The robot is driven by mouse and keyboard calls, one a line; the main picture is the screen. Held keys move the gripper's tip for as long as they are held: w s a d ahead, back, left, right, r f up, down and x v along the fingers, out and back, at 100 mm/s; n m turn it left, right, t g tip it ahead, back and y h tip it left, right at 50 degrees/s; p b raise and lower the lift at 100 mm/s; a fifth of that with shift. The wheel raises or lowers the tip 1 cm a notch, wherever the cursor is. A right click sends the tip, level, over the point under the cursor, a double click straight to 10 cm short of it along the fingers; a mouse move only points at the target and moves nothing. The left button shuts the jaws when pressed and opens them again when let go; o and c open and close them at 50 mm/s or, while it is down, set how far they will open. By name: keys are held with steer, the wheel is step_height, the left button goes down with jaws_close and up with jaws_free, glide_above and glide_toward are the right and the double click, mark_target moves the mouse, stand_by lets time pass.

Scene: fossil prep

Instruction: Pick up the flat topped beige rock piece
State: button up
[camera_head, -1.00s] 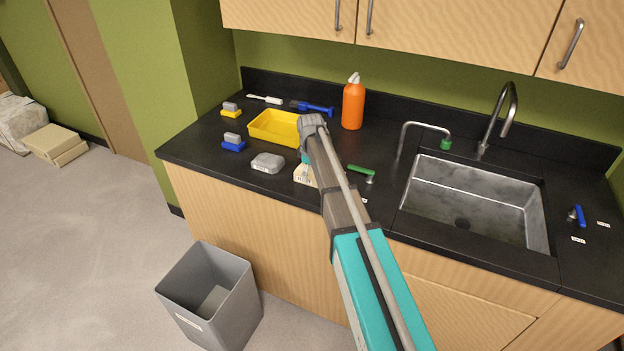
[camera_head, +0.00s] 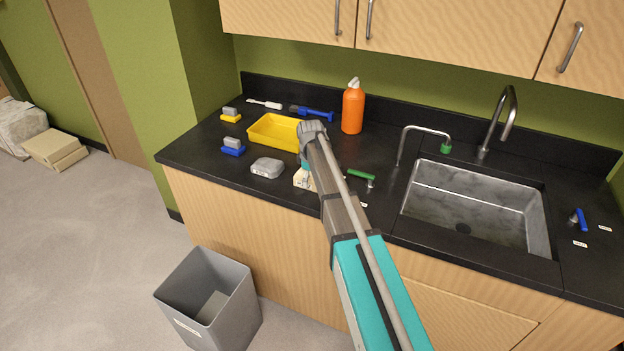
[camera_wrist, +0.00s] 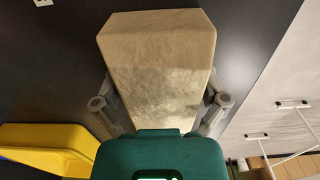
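The beige rock piece (camera_wrist: 158,65) fills the upper middle of the wrist view, with a broad, pale, flat face. In the head view a small part of it (camera_head: 302,181) shows at the counter's front, mostly hidden behind my arm. My gripper (camera_wrist: 160,103) is at the rock, with one finger along each side of it. The fingertips are hidden by the rock, so I cannot tell whether they press on it. In the head view my gripper (camera_head: 306,165) is mostly covered by my own wrist.
A grey rock (camera_head: 267,168) lies left of the beige piece. A yellow tray (camera_head: 262,139) sits behind, near blue and yellow brushes. An orange bottle (camera_head: 352,108) stands at the back. The sink (camera_head: 470,205) is to the right. A grey bin (camera_head: 210,300) stands below.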

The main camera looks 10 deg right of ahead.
steer(key=c, duration=0.4)
steer(key=shift+o, duration=0.2)
steer(key=shift+r, duration=0.1)
step_height(320, 180, up, 3)
steer(key=p, duration=0.3)
steer(key=shift+r+p, duration=0.15)
steer(key=shift+p, duration=0.15)
steer(key=s+a+r+p, duration=0.3)
steer(key=s+r+p, duration=0.6)
steer(key=s, duration=0.4)
steer(key=shift+s+a+r, duration=0.2)
steer(key=shift+s+a, duration=0.05)
steer(key=shift+a, duration=0.15)
